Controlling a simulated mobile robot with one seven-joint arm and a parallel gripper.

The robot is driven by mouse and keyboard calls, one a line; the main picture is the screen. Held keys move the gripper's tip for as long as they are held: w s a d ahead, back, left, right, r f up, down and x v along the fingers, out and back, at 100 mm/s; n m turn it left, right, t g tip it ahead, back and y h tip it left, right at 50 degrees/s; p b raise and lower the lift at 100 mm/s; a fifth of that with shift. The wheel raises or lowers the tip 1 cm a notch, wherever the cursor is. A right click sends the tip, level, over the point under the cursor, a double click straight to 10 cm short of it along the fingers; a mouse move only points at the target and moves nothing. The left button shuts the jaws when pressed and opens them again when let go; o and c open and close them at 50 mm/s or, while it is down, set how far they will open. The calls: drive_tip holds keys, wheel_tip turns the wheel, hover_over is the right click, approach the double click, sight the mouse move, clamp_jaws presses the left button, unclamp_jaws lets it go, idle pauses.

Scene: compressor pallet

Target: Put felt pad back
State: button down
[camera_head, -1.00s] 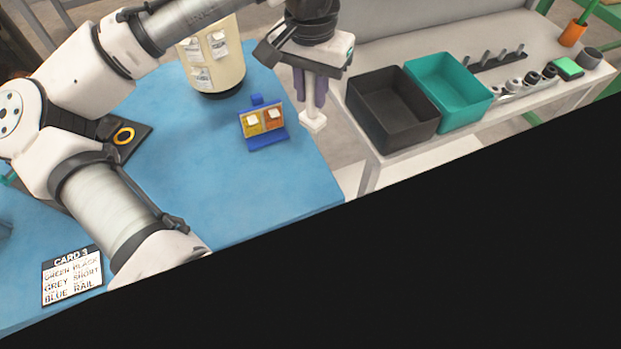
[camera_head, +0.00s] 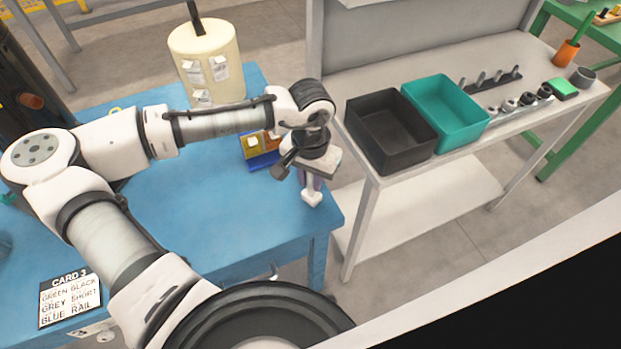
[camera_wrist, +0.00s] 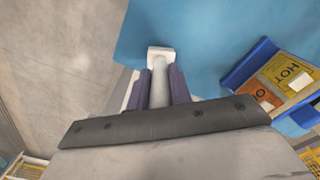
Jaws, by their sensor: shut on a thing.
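My gripper (camera_head: 314,182) points down near the right edge of the blue table. Its purple fingers, also seen in the wrist view (camera_wrist: 159,80), are shut on a pale stemmed piece with a white square end (camera_head: 312,198). This white-ended piece (camera_wrist: 160,52) may be the felt pad; its material cannot be told. The white end faces away from the palm and hangs clear of the fingertips. A blue holder (camera_head: 264,164) with yellow and orange panels stands just left of my gripper, partly hidden by my arm. The wrist view shows it at right, with white squares on its panels.
A cream drum (camera_head: 206,62) stands at the back of the blue table (camera_head: 220,215). Card 3 (camera_head: 70,298) lies front left. To the right, a bench carries a black bin (camera_head: 390,130), a teal bin (camera_head: 445,112) and several small fittings. A floor gap separates table and bench.

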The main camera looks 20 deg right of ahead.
drive_tip(key=shift+f, duration=0.45)
drive_tip(key=shift+f, duration=0.1)
drive_tip(key=c, duration=1.3)
unclamp_jaws()
wheel_tip(320, 180, up, 12)
drive_tip(key=shift+r, duration=0.15)
